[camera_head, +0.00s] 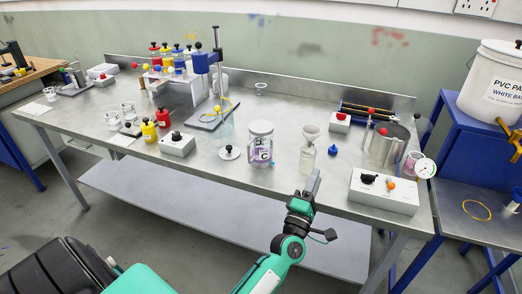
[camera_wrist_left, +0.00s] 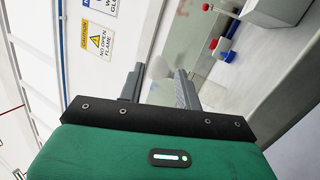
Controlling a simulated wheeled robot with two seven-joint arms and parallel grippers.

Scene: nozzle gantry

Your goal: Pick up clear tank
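I cannot tell for sure which vessel is the clear tank. A faint see-through vessel (camera_head: 228,132) stands near the front of the bench, right of the gantry stand. A clear lidded jar (camera_head: 260,145) with a label and purple marking stands to its right. My left gripper (camera_head: 313,182) is at the bench's front edge, right of the jar and below a clear bottle with a funnel (camera_head: 308,155). My right gripper is not in view.
A white control box (camera_head: 383,190) and a steel pot (camera_head: 384,148) are at the right. A black-knobbed lid (camera_head: 229,153) lies near the jar. Bare bench lies behind the jar.

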